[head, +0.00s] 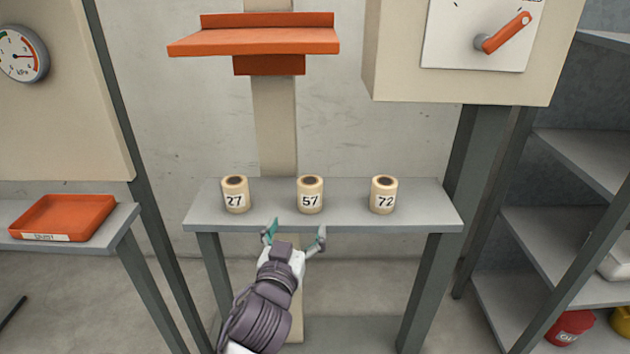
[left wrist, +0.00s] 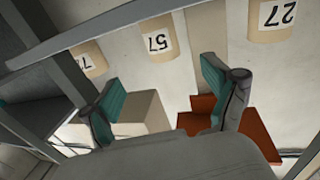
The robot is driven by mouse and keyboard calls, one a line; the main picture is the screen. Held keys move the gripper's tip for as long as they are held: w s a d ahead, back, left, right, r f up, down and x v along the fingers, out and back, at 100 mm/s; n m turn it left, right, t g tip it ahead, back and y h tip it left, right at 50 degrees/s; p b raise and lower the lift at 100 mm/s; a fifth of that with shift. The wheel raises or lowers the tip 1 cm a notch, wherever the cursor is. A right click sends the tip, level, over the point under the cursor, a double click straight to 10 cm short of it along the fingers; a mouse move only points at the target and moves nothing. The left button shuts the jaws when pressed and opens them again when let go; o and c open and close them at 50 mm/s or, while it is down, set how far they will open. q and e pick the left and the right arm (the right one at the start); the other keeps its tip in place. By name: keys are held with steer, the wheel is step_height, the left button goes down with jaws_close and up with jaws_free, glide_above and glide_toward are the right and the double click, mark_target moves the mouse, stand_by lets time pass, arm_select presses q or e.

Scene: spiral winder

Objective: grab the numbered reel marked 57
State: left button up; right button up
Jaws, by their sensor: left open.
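The reel marked 57 (head: 310,190) is a cream cylinder with a dark centre, standing upright in the middle of a grey table. It also shows in the left wrist view (left wrist: 158,30), where the picture is turned over. The reel marked 27 (head: 235,187) stands to its left and the reel marked 72 (head: 384,187) to its right. My left gripper (head: 296,232) is open and empty at the table's front edge, in front of the 57 reel and slightly left of it. Its spread fingers also show in the left wrist view (left wrist: 162,88), apart from the reels. My right gripper is not in view.
The grey table (head: 345,218) has clear gaps between the reels. An orange shelf (head: 254,42) hangs above on a post. A cream box with an orange lever (head: 505,32) is at upper right. An orange tray (head: 63,218) lies on a left table, and shelving (head: 580,158) stands right.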

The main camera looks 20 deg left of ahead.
mark_target(307, 196)
arm_select(q)
steer(key=w, duration=0.5)
steer(key=w+p, duration=0.1)
steer(key=w, duration=0.1)
steer(key=shift+w+a+r, duration=0.25)
steer(key=shift+w+r, duration=0.1)
steer(key=shift+w+a, duration=0.1)
steer(key=shift+w, duration=0.35)
steer(key=w, duration=0.4)
steer(key=shift+w+a+f+p, duration=0.2)
steer(key=shift+a+p, duration=0.15)
steer(key=shift+w, duration=0.25)
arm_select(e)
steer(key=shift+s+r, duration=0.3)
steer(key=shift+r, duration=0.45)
arm_select(q)
steer(key=shift+c, duration=0.3)
steer(key=c, duration=1.1)
steer(key=shift+c, duration=0.8)
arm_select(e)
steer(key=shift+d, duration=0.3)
